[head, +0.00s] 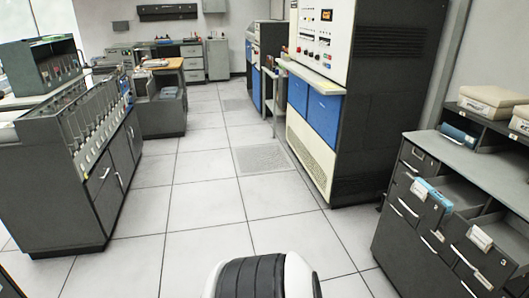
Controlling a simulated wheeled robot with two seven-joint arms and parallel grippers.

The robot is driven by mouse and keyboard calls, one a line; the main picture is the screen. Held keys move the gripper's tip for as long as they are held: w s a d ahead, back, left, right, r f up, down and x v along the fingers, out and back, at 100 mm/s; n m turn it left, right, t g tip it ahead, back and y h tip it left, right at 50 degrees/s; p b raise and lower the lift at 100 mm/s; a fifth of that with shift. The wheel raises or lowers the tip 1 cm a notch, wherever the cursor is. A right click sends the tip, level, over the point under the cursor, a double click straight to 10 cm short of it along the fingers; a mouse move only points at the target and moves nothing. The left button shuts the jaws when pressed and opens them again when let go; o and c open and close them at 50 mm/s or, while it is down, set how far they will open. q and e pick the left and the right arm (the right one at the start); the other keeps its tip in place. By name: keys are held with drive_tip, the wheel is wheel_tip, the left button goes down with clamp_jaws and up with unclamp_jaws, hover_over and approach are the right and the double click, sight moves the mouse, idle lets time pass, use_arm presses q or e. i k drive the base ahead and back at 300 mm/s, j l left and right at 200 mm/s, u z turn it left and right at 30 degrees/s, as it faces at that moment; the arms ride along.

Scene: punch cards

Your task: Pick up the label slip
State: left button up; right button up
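I cannot tell any item for certain as the label slip. At the right, a dark grey drawer cabinet (405,240) has pulled-out drawers near its top. A small white slip-like piece (480,238) shows on the front of the nearer open drawer. Another small white piece (418,191) shows on the drawer behind it, beside a light blue item (434,193). Whether these are loose slips or fixed labels is too small to tell. Neither of my grippers is in view.
A grey machine (50,190) with a slotted row stands at the left. A tall cabinet with blue panels (324,115) stands right of centre. Beige boxes (490,98) sit on the drawer cabinet's upper shelf. The tiled floor (205,200) between is clear.

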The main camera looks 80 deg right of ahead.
sight(418, 188)
drive_tip(key=z, duration=3.9)
